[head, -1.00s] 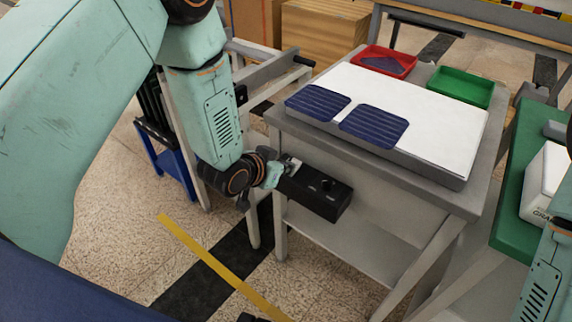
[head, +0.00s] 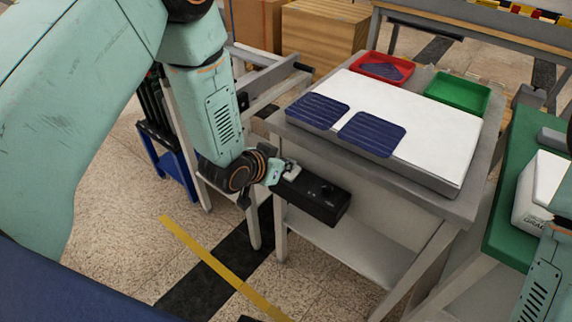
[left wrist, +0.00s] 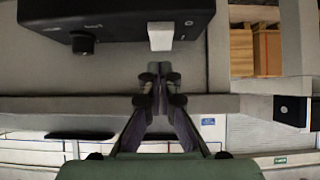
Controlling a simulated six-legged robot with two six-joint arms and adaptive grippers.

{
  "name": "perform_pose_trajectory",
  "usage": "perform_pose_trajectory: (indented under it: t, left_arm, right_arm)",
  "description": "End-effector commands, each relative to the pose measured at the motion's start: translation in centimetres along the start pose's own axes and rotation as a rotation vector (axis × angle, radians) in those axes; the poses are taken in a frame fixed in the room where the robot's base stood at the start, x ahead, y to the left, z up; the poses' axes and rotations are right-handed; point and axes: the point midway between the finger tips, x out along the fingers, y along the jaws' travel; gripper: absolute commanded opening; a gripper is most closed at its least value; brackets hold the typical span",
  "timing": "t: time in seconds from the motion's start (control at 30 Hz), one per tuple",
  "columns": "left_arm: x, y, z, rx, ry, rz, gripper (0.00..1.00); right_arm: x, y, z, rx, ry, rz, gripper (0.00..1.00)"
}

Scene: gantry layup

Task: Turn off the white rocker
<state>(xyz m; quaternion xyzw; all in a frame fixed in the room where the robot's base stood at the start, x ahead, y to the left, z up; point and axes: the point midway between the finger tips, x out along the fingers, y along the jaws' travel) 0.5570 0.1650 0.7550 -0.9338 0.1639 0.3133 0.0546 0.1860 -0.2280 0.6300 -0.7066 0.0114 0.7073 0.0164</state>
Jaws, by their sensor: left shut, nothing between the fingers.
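A black control box (head: 312,198) is fixed to the side of the grey table below its top. In the head view the left gripper (head: 284,171) is at the box's left end and largely hides the rocker. I cannot tell whether the rocker is on or off. My right gripper is not in view.
The grey table (head: 458,206) bears a white sheet (head: 430,120), two dark blue ribbed pieces, a red tray (head: 411,76) and a green tray (head: 488,105). A green surface (head: 502,215) stands at the right. A blue stand (head: 182,178) is at the left.

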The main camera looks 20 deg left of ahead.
Motion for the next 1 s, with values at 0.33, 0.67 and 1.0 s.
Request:
perform_pose_trajectory:
  t: [0.33,0.67,1.0]
  left_arm:
    - [-3.5,-0.2,-1.9,-0.005,-0.003,-0.002,0.0]
    - [-9.2,-0.3,0.1,-0.007,-0.001,-0.003,0.0]
    - [-10.7,-0.2,0.6,-0.001,0.001,-0.002,0.0]
  right_arm:
    - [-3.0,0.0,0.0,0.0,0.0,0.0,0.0]
    - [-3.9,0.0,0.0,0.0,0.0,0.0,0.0]
    - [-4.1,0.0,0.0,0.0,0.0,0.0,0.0]
